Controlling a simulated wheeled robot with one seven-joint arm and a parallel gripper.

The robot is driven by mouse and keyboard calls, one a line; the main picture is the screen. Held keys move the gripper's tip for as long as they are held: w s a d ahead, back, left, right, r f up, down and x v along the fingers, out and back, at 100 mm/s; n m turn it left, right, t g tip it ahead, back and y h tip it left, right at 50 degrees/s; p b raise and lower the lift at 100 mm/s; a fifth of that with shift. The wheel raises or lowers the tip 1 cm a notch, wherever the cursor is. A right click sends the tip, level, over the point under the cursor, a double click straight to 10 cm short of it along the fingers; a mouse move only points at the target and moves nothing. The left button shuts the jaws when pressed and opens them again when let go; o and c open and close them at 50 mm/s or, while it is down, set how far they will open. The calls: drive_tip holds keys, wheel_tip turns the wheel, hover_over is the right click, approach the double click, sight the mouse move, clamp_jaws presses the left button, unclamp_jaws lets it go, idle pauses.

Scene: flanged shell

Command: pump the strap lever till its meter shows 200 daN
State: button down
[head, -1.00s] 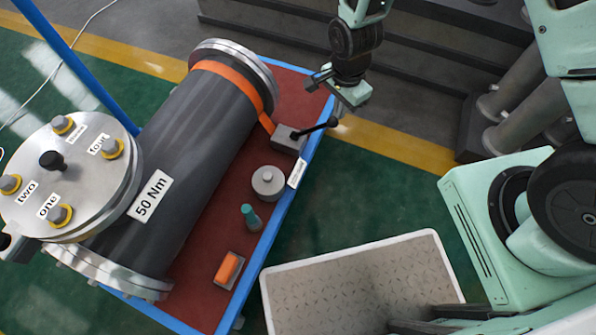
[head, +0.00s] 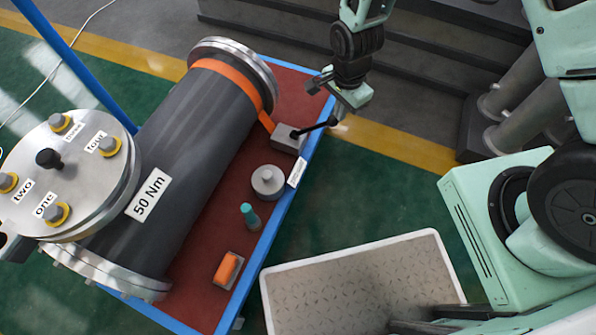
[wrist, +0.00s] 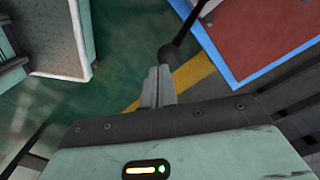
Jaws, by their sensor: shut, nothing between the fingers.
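The strap lever (head: 316,128) is a black handle with a round knob, rising rightward from a grey ratchet block (head: 286,138) at the cart's right edge. An orange strap (head: 236,80) runs from the block over the dark cylindrical shell (head: 187,150). My gripper (head: 340,110) is just above the lever's knob end. In the wrist view my gripper's fingers (wrist: 158,87) are shut and empty, with the black knob (wrist: 168,55) right at their tips; I cannot tell whether they touch. A small white plate (head: 297,172) by the block is too small to read.
A grey cylinder (head: 268,182), a teal-topped part (head: 250,217) and an orange block (head: 228,268) stand on the red cart top. A pale bin (head: 360,285) stands to the right on the floor. Grey steps (head: 440,60) lie behind my gripper.

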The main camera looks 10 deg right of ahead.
drive_tip(key=shift+s+d+f+b, duration=0.55)
drive_tip(key=shift+f+b, duration=1.95)
drive_tip(key=shift+f, duration=1.7)
wheel_tip(320, 180, up, 12)
drive_tip(key=p, duration=1.1)
drive_tip(key=shift+d, duration=0.3)
drive_tip(key=shift+w+a+f+b, duration=0.2)
drive_tip(key=shift+w+a+f, duration=0.15)
drive_tip(key=shift+a+f, duration=0.25)
drive_tip(key=shift+w+a+f+b, duration=0.2)
drive_tip(key=shift+w+a+f, duration=0.15)
drive_tip(key=shift+f, duration=0.3)
drive_tip(key=shift+f, duration=0.1)
drive_tip(key=shift+s+d+f+b, duration=0.65)
drive_tip(key=shift+f+b, duration=2.5)
drive_tip(key=shift+f, duration=1.5)
wheel_tip(320, 180, up, 12)
drive_tip(key=p, duration=1.1)
drive_tip(key=shift+s+d, duration=0.15)
drive_tip(key=shift+d, duration=0.2)
